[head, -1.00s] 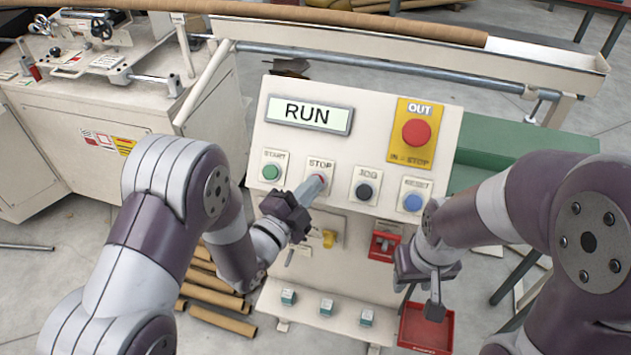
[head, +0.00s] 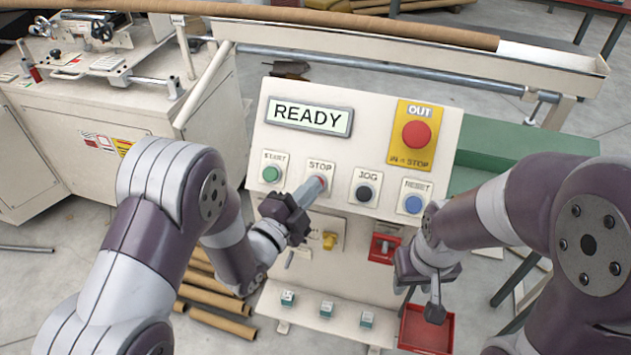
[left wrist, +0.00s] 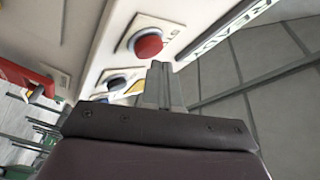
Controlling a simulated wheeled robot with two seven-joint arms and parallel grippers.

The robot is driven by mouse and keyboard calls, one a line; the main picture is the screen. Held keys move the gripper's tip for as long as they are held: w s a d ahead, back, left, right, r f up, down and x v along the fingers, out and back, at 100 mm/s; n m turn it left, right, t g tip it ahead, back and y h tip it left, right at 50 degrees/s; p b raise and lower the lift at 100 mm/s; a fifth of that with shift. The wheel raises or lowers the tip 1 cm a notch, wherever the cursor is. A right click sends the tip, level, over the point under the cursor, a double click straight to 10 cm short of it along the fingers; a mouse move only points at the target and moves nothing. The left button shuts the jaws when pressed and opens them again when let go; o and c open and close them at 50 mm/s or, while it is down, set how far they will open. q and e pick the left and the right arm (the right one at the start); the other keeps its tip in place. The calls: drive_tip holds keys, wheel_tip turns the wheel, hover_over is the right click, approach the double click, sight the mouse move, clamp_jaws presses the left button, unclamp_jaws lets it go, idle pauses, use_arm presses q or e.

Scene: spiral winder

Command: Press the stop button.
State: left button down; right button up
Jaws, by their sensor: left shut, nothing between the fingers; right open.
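The red stop button (head: 322,181) sits under its STOP label on the sloping control panel (head: 380,150). My left gripper (head: 314,187) is shut and empty, with its fingertips right at the front of the button, partly covering it. In the left wrist view the red stop button (left wrist: 148,46) lies just beyond the closed fingertips (left wrist: 160,68); I cannot tell whether they touch. The panel display (head: 309,115) reads READY. My right gripper (head: 434,310) is open and hangs low before the right side of the console.
The green start button (head: 271,174) is left of stop; black jog (head: 366,192) and blue reset (head: 413,204) are to its right. A large red button on a yellow plate (head: 416,135) sits above. A red tray (head: 425,330) is below my right gripper.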

use_arm(q)
drive_tip(key=shift+s+a+r, duration=0.1)
drive_tip(key=shift+s+r, duration=0.1)
drive_tip(key=shift+s, duration=0.05)
drive_tip(key=shift+r, duration=0.1)
drive_tip(key=shift+s+a+r+p, duration=0.3)
drive_tip(key=shift+s+r+p, duration=0.4)
drive_tip(key=shift+s, duration=0.25)
drive_tip(key=shift+s+a+r+p, duration=0.25)
drive_tip(key=shift+s+r+p, duration=0.2)
drive_tip(key=shift+s+r, duration=0.4)
